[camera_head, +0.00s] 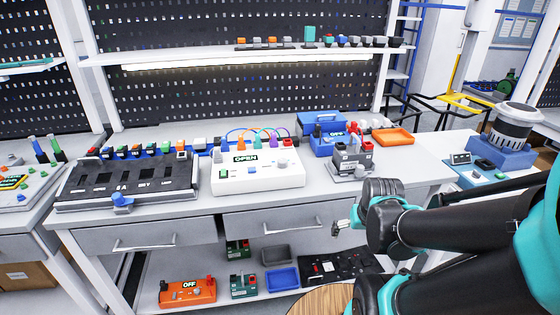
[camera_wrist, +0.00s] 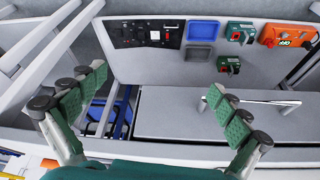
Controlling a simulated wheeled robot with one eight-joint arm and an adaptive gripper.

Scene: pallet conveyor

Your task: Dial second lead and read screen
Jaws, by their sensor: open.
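A white tester box (camera_head: 258,170) stands on the bench, with a small screen reading "OPEN" (camera_head: 245,156). Orange, green and purple leads (camera_head: 262,138) arc along its back edge. A green square, a blue square and a red part are on its front and right. To its left lies a black panel (camera_head: 128,182) with several dark slots and a blue knob (camera_head: 122,200) at its front edge.
A grey block with red terminals (camera_head: 352,158), a blue "OFF" box (camera_head: 322,135) and an orange tray (camera_head: 392,137) stand right of the tester. Below, the shelf holds an orange "OFF" box (camera_head: 187,292) and a blue tray (camera_head: 282,279). Drawer handles (camera_head: 290,224) stick out in front.

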